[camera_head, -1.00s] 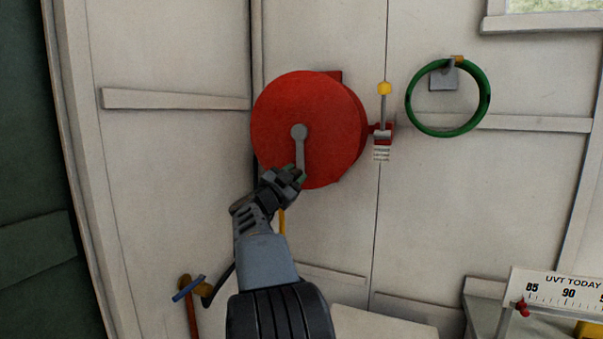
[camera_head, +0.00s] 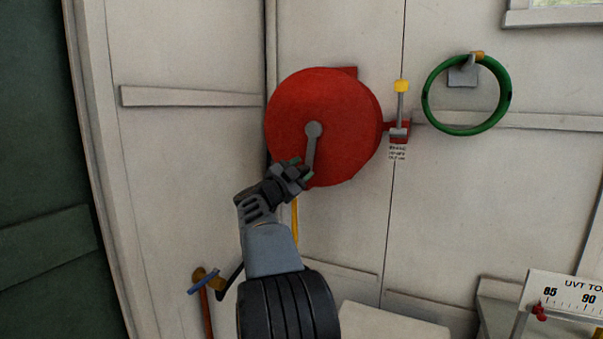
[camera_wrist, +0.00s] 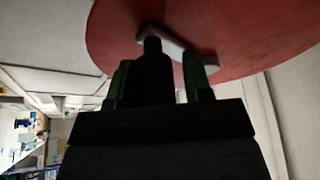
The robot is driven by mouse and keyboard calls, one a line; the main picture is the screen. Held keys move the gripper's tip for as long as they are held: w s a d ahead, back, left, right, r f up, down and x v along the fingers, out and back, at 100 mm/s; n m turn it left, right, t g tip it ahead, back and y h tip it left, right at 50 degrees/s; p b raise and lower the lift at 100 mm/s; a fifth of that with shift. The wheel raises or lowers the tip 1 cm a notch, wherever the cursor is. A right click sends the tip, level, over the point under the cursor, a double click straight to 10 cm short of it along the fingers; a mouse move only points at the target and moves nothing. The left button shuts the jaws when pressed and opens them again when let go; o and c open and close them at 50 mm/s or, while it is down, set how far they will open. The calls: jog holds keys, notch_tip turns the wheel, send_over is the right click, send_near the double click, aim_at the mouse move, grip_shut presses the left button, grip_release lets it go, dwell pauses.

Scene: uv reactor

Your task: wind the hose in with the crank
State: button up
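The red reel (camera_head: 340,110) is mounted on the pale wall. Its grey crank (camera_head: 312,148) hangs down from the hub, and a piece of it also shows in the wrist view (camera_wrist: 205,60). A yellow strip, likely the hose (camera_head: 295,222), hangs below the reel, partly behind my arm. My gripper (camera_head: 298,173) is at the crank's lower end. In the wrist view the dark crank handle (camera_wrist: 153,70) stands between my two fingers. The fingers are apart, with a narrow gap showing beside the handle. Their inner contact is too dark to see fully.
A lever with a yellow knob (camera_head: 402,86) stands right of the reel. A green ring (camera_head: 427,115) hangs on a wall hook. A rusty pipe with a blue handle (camera_head: 204,282) is low left. A scale board (camera_head: 565,295) is low right. A dark green panel (camera_head: 40,150) edges the left.

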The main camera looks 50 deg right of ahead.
jog(key=shift+o, duration=1.4)
jog(key=shift+a+f, duration=0.2)
jog(key=b+v, duration=0.3)
jog(key=v, duration=1)
jog(key=shift+s+a, duration=0.15)
